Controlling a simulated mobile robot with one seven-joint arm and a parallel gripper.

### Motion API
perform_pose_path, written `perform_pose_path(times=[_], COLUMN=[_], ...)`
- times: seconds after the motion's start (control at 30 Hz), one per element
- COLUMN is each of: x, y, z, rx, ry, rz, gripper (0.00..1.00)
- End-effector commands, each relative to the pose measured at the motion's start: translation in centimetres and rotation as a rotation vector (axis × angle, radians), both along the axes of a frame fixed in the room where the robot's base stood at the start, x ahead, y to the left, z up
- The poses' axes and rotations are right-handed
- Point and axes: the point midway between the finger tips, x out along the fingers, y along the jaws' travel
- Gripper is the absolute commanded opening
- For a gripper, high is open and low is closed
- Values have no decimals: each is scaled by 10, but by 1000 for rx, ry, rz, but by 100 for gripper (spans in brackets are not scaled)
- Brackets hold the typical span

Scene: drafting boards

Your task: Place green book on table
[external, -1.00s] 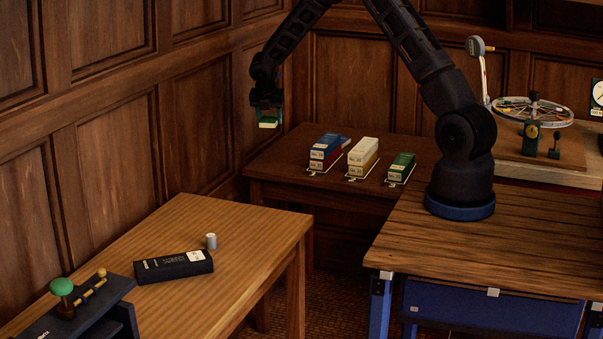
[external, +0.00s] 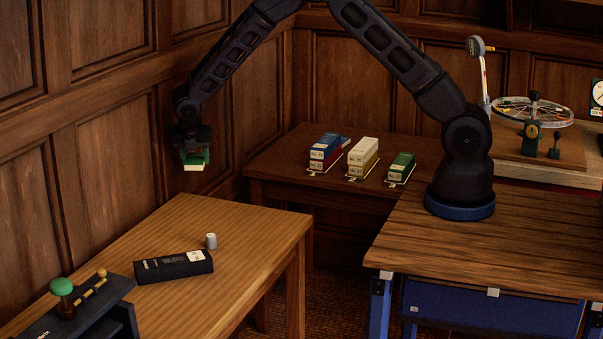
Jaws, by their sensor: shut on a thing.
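My gripper (external: 192,150) is shut on a green book (external: 194,161) with pale page edges. It holds the book in the air, near the wood-panelled wall and over the far left part of the light wooden table (external: 225,240). The book is clear of the table top. The fingers partly hide the book. Another green book (external: 402,166) sits on the dark side table at the back, right of the other stacked books.
On the light table are a black box (external: 173,266), a small white cylinder (external: 211,241) and a dark stand with a green knob (external: 62,287). Blue-and-red (external: 325,150) and cream (external: 363,154) books stand on the dark side table (external: 275,172). The light table's middle is clear.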

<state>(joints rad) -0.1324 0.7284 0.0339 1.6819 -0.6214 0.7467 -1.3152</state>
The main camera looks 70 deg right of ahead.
Motion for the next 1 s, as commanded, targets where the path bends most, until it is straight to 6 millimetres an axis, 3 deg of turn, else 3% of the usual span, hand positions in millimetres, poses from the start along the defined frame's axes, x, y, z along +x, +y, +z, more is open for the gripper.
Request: perform_pose_path(times=[0.03,0.1,0.57,0.77,1.0], x=[0,-1,-9,-25,-58], y=[25,56,255,339,438], z=[0,1,31,47,68], rx=[0,1,1,2,2], ry=[-1,-1,-2,-3,-1], rz=[21,54,487,679,901], gripper=[28,28,28,28,28])
